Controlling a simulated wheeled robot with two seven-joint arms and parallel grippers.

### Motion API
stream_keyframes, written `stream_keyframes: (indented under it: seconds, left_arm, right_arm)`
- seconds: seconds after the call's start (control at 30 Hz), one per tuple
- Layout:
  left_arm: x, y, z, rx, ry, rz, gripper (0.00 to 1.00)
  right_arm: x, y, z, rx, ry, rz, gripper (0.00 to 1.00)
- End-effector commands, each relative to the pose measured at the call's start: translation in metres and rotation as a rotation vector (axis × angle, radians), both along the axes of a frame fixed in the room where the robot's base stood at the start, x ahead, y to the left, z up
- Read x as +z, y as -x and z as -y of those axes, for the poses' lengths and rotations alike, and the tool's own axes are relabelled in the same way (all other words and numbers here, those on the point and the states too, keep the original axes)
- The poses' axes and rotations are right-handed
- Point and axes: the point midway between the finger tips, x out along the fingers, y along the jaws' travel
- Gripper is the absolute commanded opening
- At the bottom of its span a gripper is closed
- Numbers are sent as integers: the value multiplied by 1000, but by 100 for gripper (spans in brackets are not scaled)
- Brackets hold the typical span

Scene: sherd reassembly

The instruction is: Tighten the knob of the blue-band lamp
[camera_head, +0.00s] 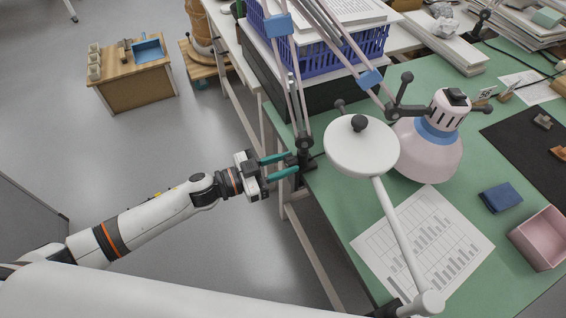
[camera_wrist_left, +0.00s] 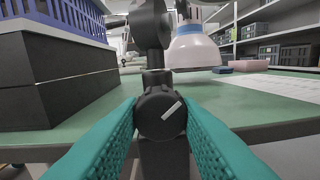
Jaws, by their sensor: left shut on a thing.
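The blue-band lamp (camera_head: 427,152) has a pale shade with a blue band and jointed arms with blue clips. Its arms come down to a black clamp (camera_head: 305,146) on the edge of the green table. In the left wrist view, the clamp's round black knob (camera_wrist_left: 161,113) with a white mark faces me. My left gripper (camera_head: 284,165) comes in from the left at the table edge. Its teal fingers are on both sides of the knob, shut on it, and they also show in the left wrist view (camera_wrist_left: 161,122). My right gripper is not in view.
A white disc-headed lamp (camera_head: 361,146) on a white arm hangs over the table. A blue basket (camera_head: 340,48) on black boxes stands behind the clamp.

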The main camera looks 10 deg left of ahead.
Motion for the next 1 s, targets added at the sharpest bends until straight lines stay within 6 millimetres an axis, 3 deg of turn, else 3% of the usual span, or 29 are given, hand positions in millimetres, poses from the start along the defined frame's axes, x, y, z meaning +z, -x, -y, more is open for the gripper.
stream_keyframes:
  seconds: [0.33,0.67,0.7,0.8,1.0]
  left_arm:
    - [1,0,-1,1,-124,184,8]
    - [0,0,-1,0,-138,206,8]
    - [0,0,-1,0,-138,206,35]
    - [0,0,-1,0,-138,206,52]
    - [0,0,0,0,-138,205,52]
  right_arm:
    - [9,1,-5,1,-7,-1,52]
    - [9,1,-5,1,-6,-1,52]
    - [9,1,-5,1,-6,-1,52]
    - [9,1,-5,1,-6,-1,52]
    - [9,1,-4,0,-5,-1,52]
